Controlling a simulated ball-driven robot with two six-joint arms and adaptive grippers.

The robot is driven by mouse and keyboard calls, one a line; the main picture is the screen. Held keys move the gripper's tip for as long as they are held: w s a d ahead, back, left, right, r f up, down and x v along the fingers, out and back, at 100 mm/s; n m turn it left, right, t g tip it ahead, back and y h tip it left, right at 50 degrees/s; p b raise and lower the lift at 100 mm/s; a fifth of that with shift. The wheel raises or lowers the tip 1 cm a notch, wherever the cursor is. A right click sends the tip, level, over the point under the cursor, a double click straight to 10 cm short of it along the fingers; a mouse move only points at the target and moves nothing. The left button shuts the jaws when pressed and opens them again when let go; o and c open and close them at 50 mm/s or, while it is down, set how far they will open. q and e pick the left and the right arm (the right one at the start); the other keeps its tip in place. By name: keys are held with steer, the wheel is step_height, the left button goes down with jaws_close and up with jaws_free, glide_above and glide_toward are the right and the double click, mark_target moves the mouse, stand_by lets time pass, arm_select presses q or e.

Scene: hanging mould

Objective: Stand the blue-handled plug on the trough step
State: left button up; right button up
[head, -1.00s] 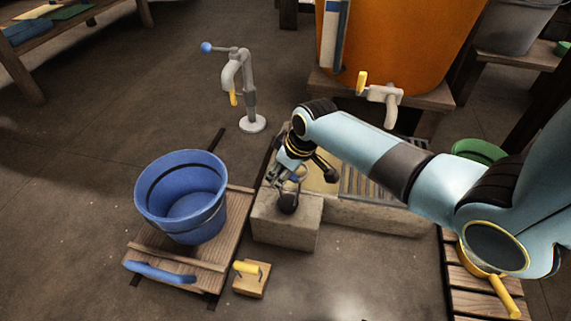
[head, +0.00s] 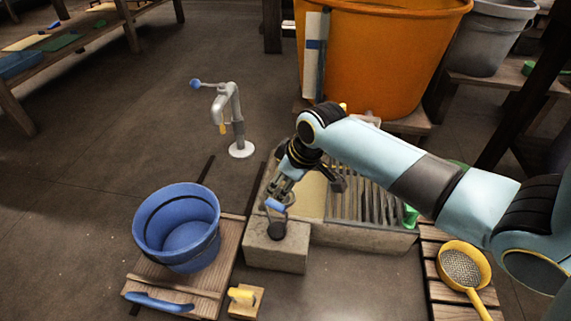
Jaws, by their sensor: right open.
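The blue-handled plug (head: 276,230) stands upright on the concrete trough step (head: 273,255), its dark round base on the top face and its blue handle uppermost. The step is at the front left of the trough (head: 365,237). My right gripper (head: 277,192) is open, its fingers just above and behind the blue handle. I cannot tell whether a fingertip still touches the handle. My left gripper is not in view.
A blue bucket (head: 180,228) stands on a wooden stand left of the step. A wooden block with a yellow handle (head: 240,296) lies in front. A standpipe (head: 237,120) rises behind, and an orange tub (head: 380,55) is at the back. A yellow sieve (head: 462,267) lies on slats at right.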

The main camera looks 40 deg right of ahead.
steer(key=shift+s+r, duration=0.15)
steer(key=shift+r, duration=0.05)
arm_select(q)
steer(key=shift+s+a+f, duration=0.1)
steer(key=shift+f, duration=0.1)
arm_select(e)
steer(key=s+a+r+m+g, duration=0.1)
steer(key=s+a, duration=0.1)
steer(key=s, duration=1.1)
steer(key=s+a+r+m+g+h, duration=0.1)
steer(key=s+a+r+m, duration=0.1)
steer(key=s, duration=1.1)
steer(key=shift+r+m, duration=0.15)
steer(key=shift+m, duration=0.15)
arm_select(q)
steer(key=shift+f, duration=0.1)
